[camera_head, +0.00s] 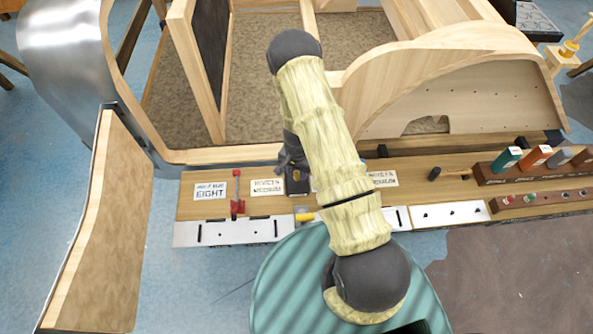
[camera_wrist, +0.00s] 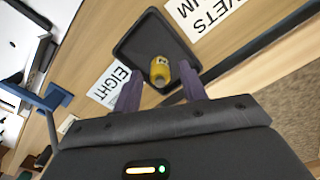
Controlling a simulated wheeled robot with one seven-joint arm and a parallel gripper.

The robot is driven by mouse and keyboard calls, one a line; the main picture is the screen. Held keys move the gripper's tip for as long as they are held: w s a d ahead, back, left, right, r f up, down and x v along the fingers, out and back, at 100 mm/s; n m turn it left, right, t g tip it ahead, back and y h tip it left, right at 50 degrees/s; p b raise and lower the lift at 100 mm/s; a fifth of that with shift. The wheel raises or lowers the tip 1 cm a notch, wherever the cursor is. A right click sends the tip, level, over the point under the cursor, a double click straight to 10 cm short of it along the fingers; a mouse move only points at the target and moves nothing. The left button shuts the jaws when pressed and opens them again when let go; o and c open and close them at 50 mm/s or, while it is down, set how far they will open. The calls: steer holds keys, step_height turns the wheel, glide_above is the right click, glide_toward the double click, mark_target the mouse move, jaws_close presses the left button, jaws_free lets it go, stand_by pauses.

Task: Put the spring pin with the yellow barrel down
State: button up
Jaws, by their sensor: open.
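In the wrist view, the spring pin's yellow barrel (camera_wrist: 160,68) shows nearly end-on, over the near end of a shallow dark tray (camera_wrist: 132,48). My gripper (camera_wrist: 160,84) is open, with one purple-grey finger on each side of the barrel. Small gaps seem to show between barrel and fingers, and I cannot tell whether the pin rests on the tray floor. In the head view, my gripper (camera_head: 291,163) is low over the dark tray (camera_head: 298,186), largely hidden by my arm. The pin between the fingers is hidden there.
A yellow piece (camera_head: 304,216) lies by the white front strip (camera_head: 228,233). A wooden body frame (camera_head: 225,156) rises behind the bench. Racks with coloured-handled tools (camera_head: 530,168) stand at the right.

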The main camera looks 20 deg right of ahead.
step_height(320, 180, up, 12)
steer(key=b, duration=0.2)
stand_by(0.4)
stand_by(0.4)
step_height(320, 180, up, 13)
steer(key=n+t, duration=0.1)
steer(key=n, duration=0.3)
glide_above(297, 172)
steer(key=s+a, duration=0.1)
steer(key=s, duration=0.5)
steer(key=s+r+n+t, duration=0.1)
steer(key=s+r+n, duration=0.3)
steer(key=s+r, duration=0.4)
steer(key=shift+s+d+t, duration=0.25)
steer(key=shift+d+t, duration=0.05)
